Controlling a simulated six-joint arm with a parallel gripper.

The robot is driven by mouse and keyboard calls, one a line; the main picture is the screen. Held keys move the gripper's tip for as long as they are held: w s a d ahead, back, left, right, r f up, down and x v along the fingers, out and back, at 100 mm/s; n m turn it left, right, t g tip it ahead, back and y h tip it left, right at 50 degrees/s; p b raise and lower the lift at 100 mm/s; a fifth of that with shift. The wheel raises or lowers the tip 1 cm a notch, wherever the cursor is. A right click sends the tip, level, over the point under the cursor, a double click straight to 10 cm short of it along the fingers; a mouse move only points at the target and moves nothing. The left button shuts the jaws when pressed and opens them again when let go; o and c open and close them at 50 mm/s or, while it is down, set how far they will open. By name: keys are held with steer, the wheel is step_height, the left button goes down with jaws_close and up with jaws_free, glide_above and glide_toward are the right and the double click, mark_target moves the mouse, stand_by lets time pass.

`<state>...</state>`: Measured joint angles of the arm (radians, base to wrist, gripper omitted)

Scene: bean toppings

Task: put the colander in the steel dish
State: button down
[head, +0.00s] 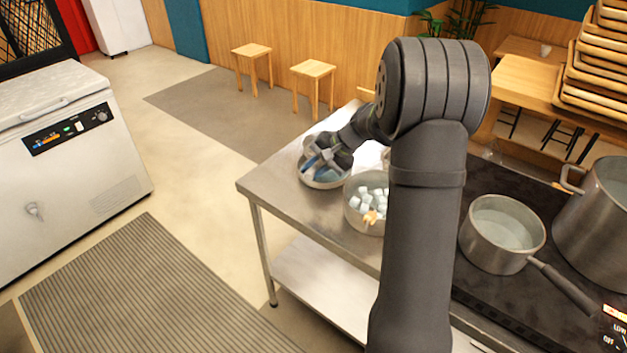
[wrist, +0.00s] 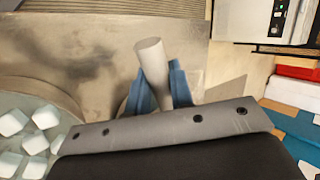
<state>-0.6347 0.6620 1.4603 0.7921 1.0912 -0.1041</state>
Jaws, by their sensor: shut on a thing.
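My gripper (head: 320,161) is at the left part of the steel counter, over a round, shallow steel dish (head: 324,185). In the wrist view its blue fingers (wrist: 163,92) are shut on a grey, rod-like handle (wrist: 150,52), which I take to be the colander's. The handle sticks up and tilts slightly between the fingers. The colander's bowl is hidden behind the gripper and its mount, so I cannot tell whether it touches the dish. Only a sliver of a rim shows beside the fingers in the wrist view.
A steel pot of white cubes (head: 353,216) stands right beside the dish; it also shows at the left of the wrist view (wrist: 70,103). A saucepan (head: 503,262) and a tall pot (head: 597,235) stand on the dark stove. The steel counter (head: 262,184) is bare at its left edge.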

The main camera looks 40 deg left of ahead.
steer(key=shift+f, duration=2.1)
steer(key=c, duration=1.3)
jaws_free()
steer(key=shift+r, duration=0.25)
steer(key=v, duration=1.2)
steer(key=shift+w+f, duration=0.1)
